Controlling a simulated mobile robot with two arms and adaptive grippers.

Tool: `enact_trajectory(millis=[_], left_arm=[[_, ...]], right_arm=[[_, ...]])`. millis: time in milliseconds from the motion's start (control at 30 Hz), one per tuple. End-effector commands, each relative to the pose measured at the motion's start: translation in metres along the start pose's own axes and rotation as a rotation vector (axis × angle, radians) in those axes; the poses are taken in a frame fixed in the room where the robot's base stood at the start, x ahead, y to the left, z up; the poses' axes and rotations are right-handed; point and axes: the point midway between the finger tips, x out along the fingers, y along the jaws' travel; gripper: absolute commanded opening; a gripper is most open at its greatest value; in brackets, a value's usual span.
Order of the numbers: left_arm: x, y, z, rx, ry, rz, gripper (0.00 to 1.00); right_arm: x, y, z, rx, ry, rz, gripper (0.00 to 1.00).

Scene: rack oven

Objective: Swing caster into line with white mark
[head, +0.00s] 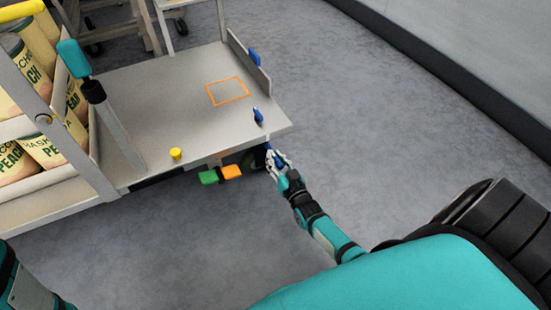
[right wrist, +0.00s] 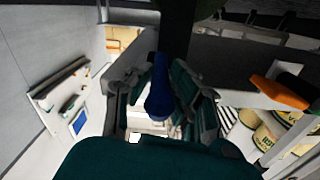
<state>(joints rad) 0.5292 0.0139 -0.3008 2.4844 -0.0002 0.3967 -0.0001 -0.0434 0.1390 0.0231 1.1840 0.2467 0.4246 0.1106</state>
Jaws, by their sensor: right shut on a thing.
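The caster (head: 254,160) is a dark wheel under the near right corner of the grey cart deck (head: 185,105), partly hidden by the deck edge and my right gripper. A small white mark (head: 267,137) shows at that corner. My right gripper (head: 276,162) is at the caster, just outside the deck edge. It is shut on a blue handle, which shows between the fingers in the right wrist view (right wrist: 159,90). From the head view I cannot tell exactly how the wheel lines up with the mark. My left gripper is out of view.
A green pedal (head: 208,177) and an orange pedal (head: 231,171) stick out below the deck edge. A yellow knob (head: 176,153), a blue peg (head: 258,115) and an orange outlined square (head: 228,91) are on the deck. Peach cans (head: 45,150) sit left. Floor right is clear.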

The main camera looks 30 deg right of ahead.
Motion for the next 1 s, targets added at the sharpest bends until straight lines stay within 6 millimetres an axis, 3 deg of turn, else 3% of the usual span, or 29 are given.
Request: enact_trajectory(millis=[33,67,233,667,1000], left_arm=[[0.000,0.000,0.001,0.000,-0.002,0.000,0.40],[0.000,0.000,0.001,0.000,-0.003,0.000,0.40],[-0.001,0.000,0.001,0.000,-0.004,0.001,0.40],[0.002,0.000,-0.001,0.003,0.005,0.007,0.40],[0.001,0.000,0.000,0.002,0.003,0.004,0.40]], right_arm=[[-0.001,-0.003,0.001,0.002,0.000,-0.004,0.00],[-0.001,-0.003,0.001,0.002,0.000,-0.004,0.19],[-0.001,-0.004,0.001,0.002,0.000,-0.006,0.41],[0.000,-0.002,-0.005,0.002,0.001,-0.003,0.41],[-0.001,-0.014,-0.058,0.002,0.004,-0.005,0.41]])
